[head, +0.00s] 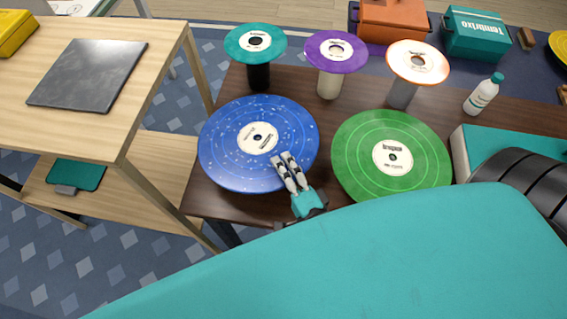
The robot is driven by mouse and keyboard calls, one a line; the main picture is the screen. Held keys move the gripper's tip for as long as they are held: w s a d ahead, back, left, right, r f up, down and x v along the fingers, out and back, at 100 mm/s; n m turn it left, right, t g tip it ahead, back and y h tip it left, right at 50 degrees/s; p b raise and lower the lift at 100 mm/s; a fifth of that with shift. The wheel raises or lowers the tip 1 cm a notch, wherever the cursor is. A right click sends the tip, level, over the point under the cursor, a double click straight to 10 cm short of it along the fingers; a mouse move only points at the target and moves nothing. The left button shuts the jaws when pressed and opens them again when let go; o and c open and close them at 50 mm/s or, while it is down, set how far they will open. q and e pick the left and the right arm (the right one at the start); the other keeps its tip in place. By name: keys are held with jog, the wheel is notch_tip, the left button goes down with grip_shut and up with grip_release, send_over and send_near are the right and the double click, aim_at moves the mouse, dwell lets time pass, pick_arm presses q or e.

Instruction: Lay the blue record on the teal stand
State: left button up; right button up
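The blue record (226,151) is a large speckled disc with a cream label, at the left end of the dark table. It hides whatever is under it. The teal stand (274,44) has a round teal top with a pale label and a dark post, behind the blue record; no record lies on it. My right gripper (281,157) is over the lower right part of the blue record, near its label. Its fingers are close together with nothing visible between them; I cannot tell whether it touches the record. My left gripper is out of view.
A green record (360,158) lies to the right. A purple stand (318,44) and an orange stand (434,68) stand behind. A white bottle (481,97) stands on the dark table (292,80). A pale wooden table (75,135) with a dark slab (88,74) is at left.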

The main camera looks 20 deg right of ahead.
jog(key=shift+s+d+f, duration=0.1)
jog(key=shift+s+d, duration=0.05)
jog(key=shift+s, duration=2.6)
jog(key=shift+s+d+f, duration=0.1)
jog(key=shift+s, duration=2.6)
